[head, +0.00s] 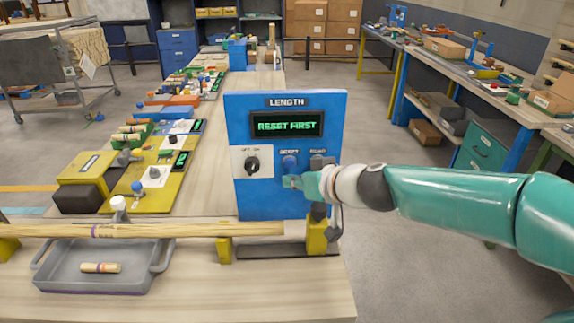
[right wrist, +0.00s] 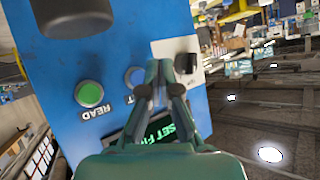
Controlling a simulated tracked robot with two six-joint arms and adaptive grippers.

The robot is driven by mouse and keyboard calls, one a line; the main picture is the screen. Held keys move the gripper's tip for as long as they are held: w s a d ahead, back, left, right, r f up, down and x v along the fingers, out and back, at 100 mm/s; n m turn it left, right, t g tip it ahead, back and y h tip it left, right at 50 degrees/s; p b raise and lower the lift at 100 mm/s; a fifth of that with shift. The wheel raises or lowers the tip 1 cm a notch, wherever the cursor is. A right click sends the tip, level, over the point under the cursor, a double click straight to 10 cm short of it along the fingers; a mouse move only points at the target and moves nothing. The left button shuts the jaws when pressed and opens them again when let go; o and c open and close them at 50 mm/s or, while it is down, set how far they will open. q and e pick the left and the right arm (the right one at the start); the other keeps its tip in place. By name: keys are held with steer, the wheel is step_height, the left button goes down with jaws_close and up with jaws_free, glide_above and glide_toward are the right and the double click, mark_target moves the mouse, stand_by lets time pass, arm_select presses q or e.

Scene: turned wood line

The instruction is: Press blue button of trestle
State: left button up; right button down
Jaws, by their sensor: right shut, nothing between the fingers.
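The trestle's blue panel (head: 240,205) stands upright on the bench, labelled LENGTH, with a display (head: 286,125) reading RESET FIRST. Its blue button (head: 290,163) sits below the display and also shows in the right wrist view (right wrist: 134,76). My right gripper (head: 291,182) is shut and empty, its tips at the panel just below the blue button in the head view. In the right wrist view the fingers (right wrist: 173,66) are beside that button; I cannot tell whether they touch the panel. My left gripper is not in view.
A black OFF/ON knob (head: 252,164) is left of the blue button, and a green READ button (right wrist: 89,94) is on its other side. A long wooden rod (head: 150,230) lies across yellow supports in front. A grey tray (head: 140,278) holds a short turned piece.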

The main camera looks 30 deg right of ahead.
steer(key=shift+w+d, duration=0.35)
steer(key=shift+w, duration=0.25)
steer(key=shift+w+d, duration=0.35)
steer(key=shift+w, duration=0.2)
steer(key=shift+w, duration=0.1)
stand_by(0.6)
steer(key=shift+w+d, duration=0.15)
steer(key=shift+d, duration=0.1)
steer(key=shift+w+d, duration=0.15)
steer(key=shift+w, duration=0.15)
stand_by(0.6)
steer(key=shift+s, duration=0.1)
stand_by(0.3)
steer(key=shift+s+a+r+b, duration=0.1)
steer(key=shift+s+a+b, duration=0.3)
steer(key=shift+s, duration=0.2)
steer(key=s+a, duration=0.1)
steer(key=s, duration=0.1)
steer(key=s+a, duration=0.1)
steer(key=s, duration=0.1)
steer(key=shift+s+a, duration=0.1)
steer(key=shift+a, duration=0.25)
